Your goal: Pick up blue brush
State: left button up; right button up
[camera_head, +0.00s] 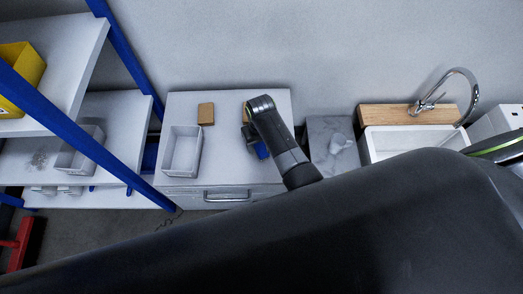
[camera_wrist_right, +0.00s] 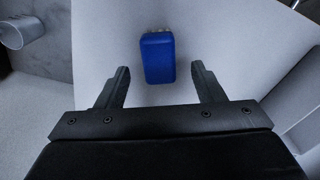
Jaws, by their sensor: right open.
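The blue brush (camera_wrist_right: 158,57) lies on the white cabinet top (camera_wrist_right: 240,30), with a pale edge at its far end. In the right wrist view it is just beyond and between the two fingertips of my right gripper (camera_wrist_right: 160,78), which is open and empty. In the head view the right gripper (camera_head: 252,132) is over the right part of the cabinet top, and only a bit of the blue brush (camera_head: 262,151) shows beside it. My left gripper is not in view.
A white tray (camera_head: 168,152) and a brown sponge-like block (camera_head: 206,114) are on the cabinet's left side. A blue-framed shelf (camera_head: 120,120) stands at the left. A grey counter (camera_head: 345,165) and a sink (camera_head: 440,138) with a tap are at the right.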

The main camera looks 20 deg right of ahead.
notch_tip(320, 180, down, 3)
jog(key=shift+s+d+f+b, duration=0.1)
jog(key=shift+b, duration=0.35)
jog(key=shift+f, duration=0.5)
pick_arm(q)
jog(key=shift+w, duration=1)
pick_arm(e)
jog(key=shift+c, duration=0.4)
jog(key=c, duration=1.1)
jog(key=shift+r, duration=0.45)
notch_tip(320, 180, up, 9)
jog(key=p, duration=0.3)
notch_tip(320, 180, up, 8)
jog(key=p, duration=0.8)
send_over(261, 148)
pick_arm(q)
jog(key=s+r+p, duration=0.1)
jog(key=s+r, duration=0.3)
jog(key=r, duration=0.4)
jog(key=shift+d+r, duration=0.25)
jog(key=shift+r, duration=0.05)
pick_arm(e)
jog(key=shift+r, duration=0.65)
